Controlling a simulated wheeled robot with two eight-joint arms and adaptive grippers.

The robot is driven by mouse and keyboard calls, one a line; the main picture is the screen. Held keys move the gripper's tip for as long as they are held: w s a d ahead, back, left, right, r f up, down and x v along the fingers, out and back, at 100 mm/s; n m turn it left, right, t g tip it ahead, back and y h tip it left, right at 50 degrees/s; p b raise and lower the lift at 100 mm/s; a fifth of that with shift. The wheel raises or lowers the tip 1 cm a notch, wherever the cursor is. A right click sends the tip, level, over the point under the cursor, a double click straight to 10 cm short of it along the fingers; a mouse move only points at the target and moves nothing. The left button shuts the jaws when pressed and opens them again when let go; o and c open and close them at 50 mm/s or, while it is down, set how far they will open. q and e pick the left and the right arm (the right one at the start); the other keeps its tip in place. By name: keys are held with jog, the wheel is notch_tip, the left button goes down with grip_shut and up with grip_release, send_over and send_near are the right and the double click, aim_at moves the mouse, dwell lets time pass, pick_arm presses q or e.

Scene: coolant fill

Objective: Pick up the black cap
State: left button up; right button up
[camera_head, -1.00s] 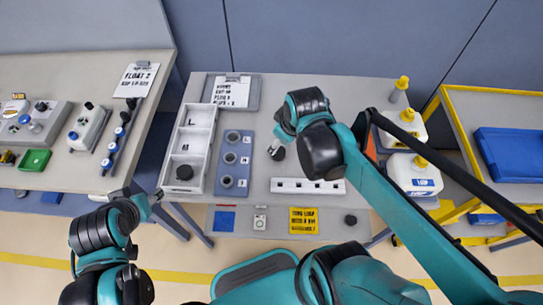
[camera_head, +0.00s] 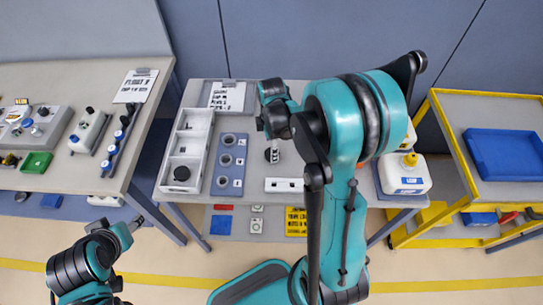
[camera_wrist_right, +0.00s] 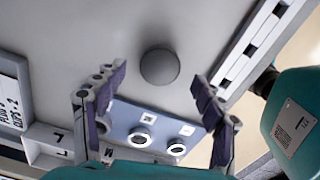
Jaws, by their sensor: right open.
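A dark round cap (camera_wrist_right: 160,66) lies on the grey table top in the right wrist view. It sits ahead of my right gripper (camera_wrist_right: 160,86), between the lines of its two spread fingers, with no finger touching it. In the head view this cap (camera_head: 272,155) shows just below the right wrist, partly covered. A second black cap (camera_head: 181,173) lies in the near compartment of the white tray. My left gripper (camera_head: 132,226) hangs at the lower left, away from both caps; its jaw opening is unclear.
A blue-grey plate with rings (camera_head: 229,163) stands between the white tray (camera_head: 163,180) and the cap. A white slotted strip (camera_head: 283,185) lies at the table's front. A white jug with a yellow cap (camera_head: 405,178) stands right of my arm.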

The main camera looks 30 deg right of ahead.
notch_tip(320, 180, down, 4)
jog(key=shift+f+b, duration=0.1)
jog(key=shift+b, duration=0.65)
jog(key=shift+c, duration=0.6)
jog(key=c, duration=0.9)
jog(key=shift+r, duration=0.25)
